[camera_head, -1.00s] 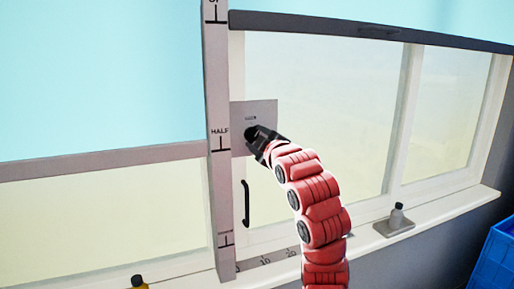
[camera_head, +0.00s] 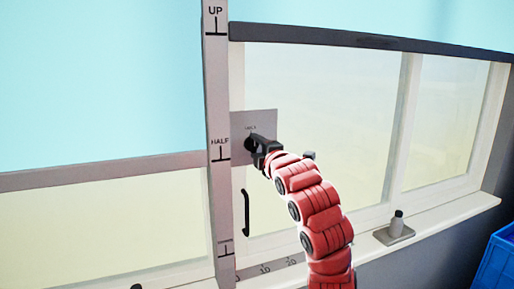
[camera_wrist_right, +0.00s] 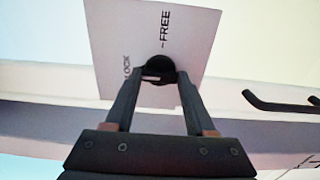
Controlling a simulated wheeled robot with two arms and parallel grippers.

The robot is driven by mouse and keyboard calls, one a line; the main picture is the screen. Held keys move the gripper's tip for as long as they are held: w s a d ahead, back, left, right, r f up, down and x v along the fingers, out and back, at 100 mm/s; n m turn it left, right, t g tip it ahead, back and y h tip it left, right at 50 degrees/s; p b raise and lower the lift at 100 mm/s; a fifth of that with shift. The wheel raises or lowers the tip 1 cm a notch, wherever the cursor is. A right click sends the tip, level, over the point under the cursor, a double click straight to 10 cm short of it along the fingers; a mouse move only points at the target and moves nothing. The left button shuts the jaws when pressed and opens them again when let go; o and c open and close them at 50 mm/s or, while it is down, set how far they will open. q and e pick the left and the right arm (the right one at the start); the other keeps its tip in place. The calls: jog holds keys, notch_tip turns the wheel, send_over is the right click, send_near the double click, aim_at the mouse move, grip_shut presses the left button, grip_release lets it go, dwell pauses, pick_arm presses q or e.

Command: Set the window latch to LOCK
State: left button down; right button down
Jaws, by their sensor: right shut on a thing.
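The window latch is a black round knob (camera_wrist_right: 158,69) on a pale square plate (camera_wrist_right: 110,30), which also shows in the head view (camera_head: 265,120). The plate carries the words FREE and LOCK; FREE has a short mark beside it. My right gripper (camera_wrist_right: 158,80) is shut on the knob, one finger on each side; it also shows in the head view (camera_head: 258,147). The fingers hide part of the knob, and I cannot tell exactly which mark it points to. My left gripper is not in view.
A vertical post (camera_head: 216,110) marked UP and HALF stands left of the plate. A black handle (camera_head: 245,212) hangs below the plate. A small grey object with a dark top (camera_head: 395,229) stands on the sill. A blue crate (camera_head: 497,262) is at lower right.

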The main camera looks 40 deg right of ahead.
dwell(0.4)
jog(key=shift+c, duration=1.2)
grip_release()
jog(key=shift+a, duration=0.1)
jog(key=b+v, duration=0.5)
jog(key=v, duration=1.2)
jog(key=shift+s, duration=0.2)
jog(key=shift+w+a, duration=0.1)
jog(key=shift+a, duration=0.05)
